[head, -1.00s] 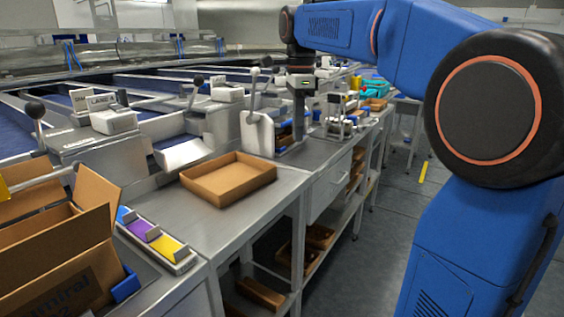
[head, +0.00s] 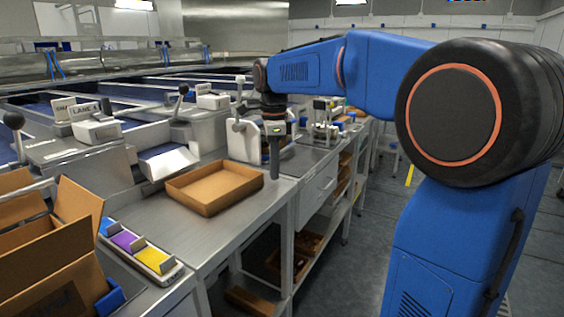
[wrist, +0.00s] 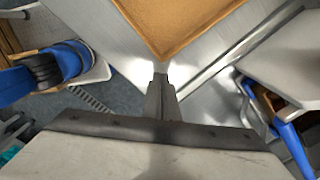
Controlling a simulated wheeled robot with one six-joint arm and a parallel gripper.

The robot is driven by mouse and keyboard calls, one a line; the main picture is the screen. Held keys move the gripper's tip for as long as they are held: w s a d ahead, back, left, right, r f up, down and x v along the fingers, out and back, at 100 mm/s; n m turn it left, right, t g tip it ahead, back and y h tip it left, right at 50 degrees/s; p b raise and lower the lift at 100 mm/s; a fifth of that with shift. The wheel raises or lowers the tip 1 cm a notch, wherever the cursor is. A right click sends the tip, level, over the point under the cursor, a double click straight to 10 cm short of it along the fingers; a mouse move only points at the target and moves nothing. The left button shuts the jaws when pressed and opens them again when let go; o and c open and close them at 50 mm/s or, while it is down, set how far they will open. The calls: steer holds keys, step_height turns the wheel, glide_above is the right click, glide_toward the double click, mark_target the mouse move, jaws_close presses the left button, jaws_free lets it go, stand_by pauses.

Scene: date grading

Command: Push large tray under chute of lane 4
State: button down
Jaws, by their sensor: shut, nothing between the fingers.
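The large tray (head: 215,186) is a shallow, empty brown box on the metal bench. A corner of it shows at the top of the wrist view (wrist: 178,22). The tray is in front of this chute. My gripper (head: 274,177) points down, shut and empty, just right of the tray. In the wrist view its fingertips (wrist: 160,78) are near the tray's corner, with a small gap.
A holder with blue, purple and yellow blocks (head: 140,250) lies on the bench at front left, beside an open cardboard box (head: 50,240). A white lever housing (head: 244,140) stands behind my gripper. Bare bench lies between tray and holder. The bench's right edge drops to shelves.

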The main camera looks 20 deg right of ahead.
steer(key=shift+w+a, duration=0.2)
steer(key=shift+a, duration=0.55)
steer(key=shift+a, duration=0.1)
steer(key=shift+w+a, duration=0.2)
steer(key=shift+a, duration=0.5)
steer(key=shift+w+a, duration=0.25)
steer(key=shift+a, duration=0.45)
steer(key=shift+w+a, duration=0.2)
steer(key=shift+a, duration=0.5)
